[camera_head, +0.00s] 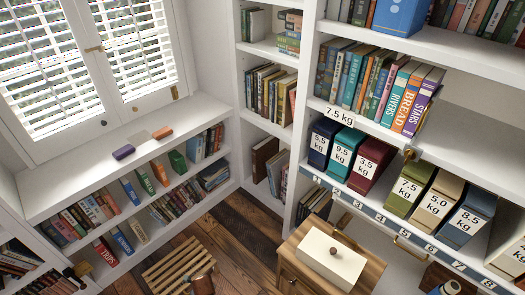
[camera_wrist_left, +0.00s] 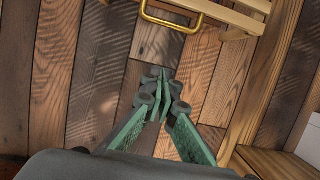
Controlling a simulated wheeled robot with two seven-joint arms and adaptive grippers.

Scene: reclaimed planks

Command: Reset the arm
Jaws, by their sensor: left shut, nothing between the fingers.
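My left gripper (camera_wrist_left: 162,88) shows in the left wrist view, its green fingers shut together with nothing between them. It points over the dark plank floor (camera_wrist_left: 100,70). A brass handle (camera_wrist_left: 172,27) and a pale slatted wooden piece (camera_wrist_left: 232,20) lie beyond its tips, apart from them. I cannot make out either gripper in the head view. My right gripper is not in view.
In the head view, a wooden cabinet (camera_head: 356,268) carrying a white lidded box (camera_head: 330,260) stands at the lower middle. A slatted wooden piece (camera_head: 172,268) is on the floor (camera_head: 240,232). Shelves with books and weight-labelled boxes (camera_head: 405,190) line the right.

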